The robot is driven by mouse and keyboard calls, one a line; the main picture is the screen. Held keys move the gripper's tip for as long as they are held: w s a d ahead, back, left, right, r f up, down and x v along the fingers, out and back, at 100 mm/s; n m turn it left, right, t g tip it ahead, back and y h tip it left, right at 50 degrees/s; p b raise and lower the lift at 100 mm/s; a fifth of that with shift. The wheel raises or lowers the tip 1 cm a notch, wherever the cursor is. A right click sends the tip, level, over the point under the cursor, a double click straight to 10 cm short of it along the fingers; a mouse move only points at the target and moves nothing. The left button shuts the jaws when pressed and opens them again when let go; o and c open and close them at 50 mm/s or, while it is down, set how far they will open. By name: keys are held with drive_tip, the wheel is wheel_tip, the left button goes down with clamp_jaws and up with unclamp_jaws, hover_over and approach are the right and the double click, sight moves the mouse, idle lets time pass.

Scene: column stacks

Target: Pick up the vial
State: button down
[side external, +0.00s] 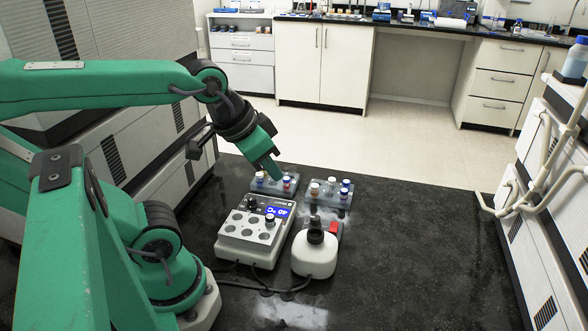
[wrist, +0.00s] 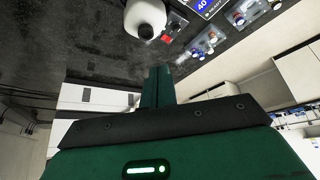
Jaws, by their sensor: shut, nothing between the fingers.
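My gripper (side external: 276,174) is shut and empty, its green fingers held above the left rack. In the wrist view, the closed fingers (wrist: 157,74) point up the picture, with nothing between them. Small vials stand in two grey racks on the dark bench. The left rack (side external: 266,190) holds a few, including one red-and-blue-marked vial (side external: 286,183). The right rack (side external: 338,202) holds several with white and blue caps, such as a white-capped vial (side external: 314,188). A dark-capped vial (side external: 252,203) stands in the heater block (side external: 245,238). The frames do not show which vial is meant.
Cables run along the block's front. The dark bench (side external: 420,260) is clear on the right.

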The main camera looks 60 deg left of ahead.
drive_tip(key=c, duration=1.2)
unclamp_jaws()
drive_tip(key=m+g, duration=0.5)
drive_tip(key=g, duration=0.1)
hover_over(270, 216)
drive_tip(key=shift+f, duration=4.55)
drive_tip(key=shift+f, duration=1.3)
